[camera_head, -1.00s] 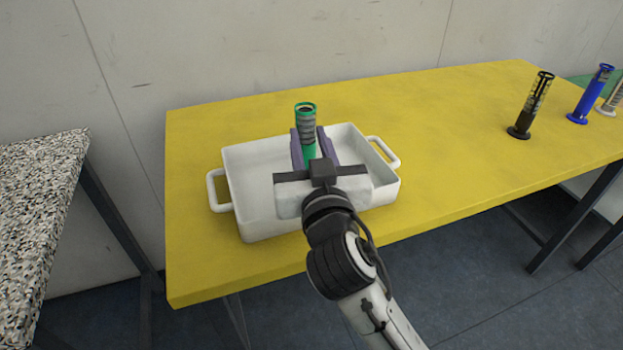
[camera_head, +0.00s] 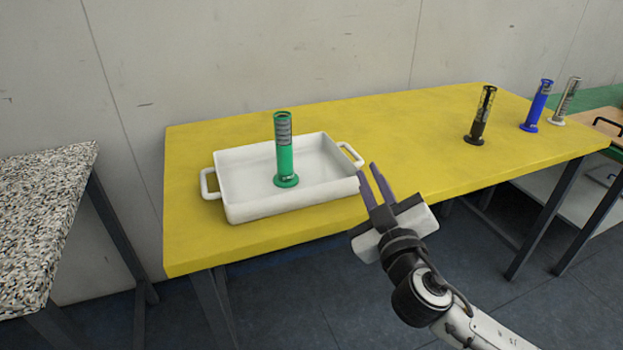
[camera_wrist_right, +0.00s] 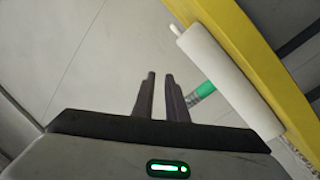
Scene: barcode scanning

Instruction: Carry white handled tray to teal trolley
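The white handled tray (camera_head: 245,211) sits on the yellow table (camera_head: 400,130), a loop handle at each end. A green cylinder with a grey label (camera_head: 285,160) stands upright inside it. My right gripper (camera_head: 368,169) is open and empty, just off the tray's right front corner at the table's front edge. In the right wrist view, a narrow gap shows between its fingers (camera_wrist_right: 160,76). The tray's white wall (camera_wrist_right: 228,75) and part of the green cylinder (camera_wrist_right: 205,90) lie to their right. My left gripper is out of view. I cannot identify a teal trolley for certain.
A black cylinder (camera_head: 481,118), a blue one (camera_head: 537,106) and a pale one (camera_head: 566,101) stand at the table's right end. A speckled table (camera_head: 45,220) stands left, across a floor gap.

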